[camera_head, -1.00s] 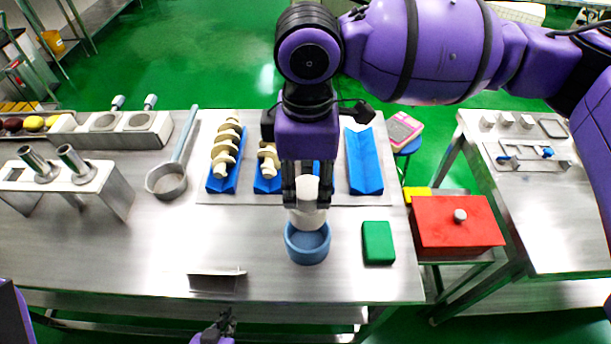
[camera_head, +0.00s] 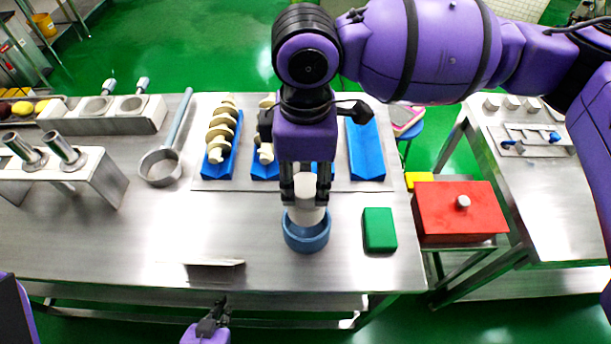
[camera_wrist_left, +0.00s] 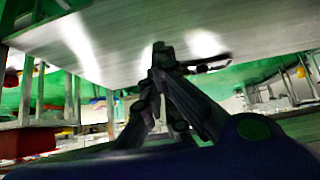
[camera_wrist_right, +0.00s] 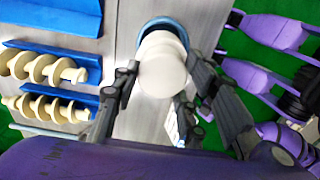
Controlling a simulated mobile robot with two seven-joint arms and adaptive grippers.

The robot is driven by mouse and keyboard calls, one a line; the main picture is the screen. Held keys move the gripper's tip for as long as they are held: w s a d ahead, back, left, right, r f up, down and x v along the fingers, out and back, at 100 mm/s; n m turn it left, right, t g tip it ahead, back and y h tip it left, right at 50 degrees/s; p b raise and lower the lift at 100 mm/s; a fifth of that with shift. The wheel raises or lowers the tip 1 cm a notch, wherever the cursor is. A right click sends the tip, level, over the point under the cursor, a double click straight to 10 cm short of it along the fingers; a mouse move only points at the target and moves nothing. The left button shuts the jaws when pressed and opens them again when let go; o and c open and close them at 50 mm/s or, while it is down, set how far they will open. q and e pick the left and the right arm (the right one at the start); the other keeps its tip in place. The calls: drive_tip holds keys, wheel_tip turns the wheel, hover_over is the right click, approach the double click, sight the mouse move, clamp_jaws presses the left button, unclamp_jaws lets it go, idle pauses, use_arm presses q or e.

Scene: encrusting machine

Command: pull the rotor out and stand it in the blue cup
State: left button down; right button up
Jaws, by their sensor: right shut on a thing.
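The cream-white rotor (camera_head: 307,214) is upright between the fingers of my right gripper (camera_head: 306,202), which is shut on it. Its lower end is at the mouth of the blue cup (camera_head: 306,241) and appears partly inside; I cannot tell whether it touches the bottom. In the right wrist view the rotor (camera_wrist_right: 162,65) covers most of the cup, and only the cup's blue rim (camera_wrist_right: 163,22) shows beyond it. My left gripper (camera_head: 215,312) is empty, low in front of the table's front edge. Its fingers meet at the tips in the left wrist view (camera_wrist_left: 160,52).
Cream spiral screws (camera_head: 221,132) lie in blue holders behind the cup, beside an empty blue holder (camera_head: 366,152). A green block (camera_head: 379,230) stands right of the cup, with a red box (camera_head: 455,215) beyond. A ladle (camera_head: 160,167) lies left. The table left of the cup is mostly clear.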

use_arm(q)
drive_tip(key=shift+s+a, duration=0.15)
drive_tip(key=shift+s, duration=0.25)
drive_tip(key=shift+w, duration=0.1)
use_arm(e)
drive_tip(key=shift+r, duration=0.1)
drive_tip(key=shift+r+p, duration=0.45)
drive_tip(key=shift+p, duration=0.1)
drive_tip(key=shift+f, duration=0.1)
use_arm(q)
drive_tip(key=shift+w+r, duration=0.9)
drive_tip(key=shift+r, duration=0.2)
drive_tip(key=shift+r, duration=0.1)
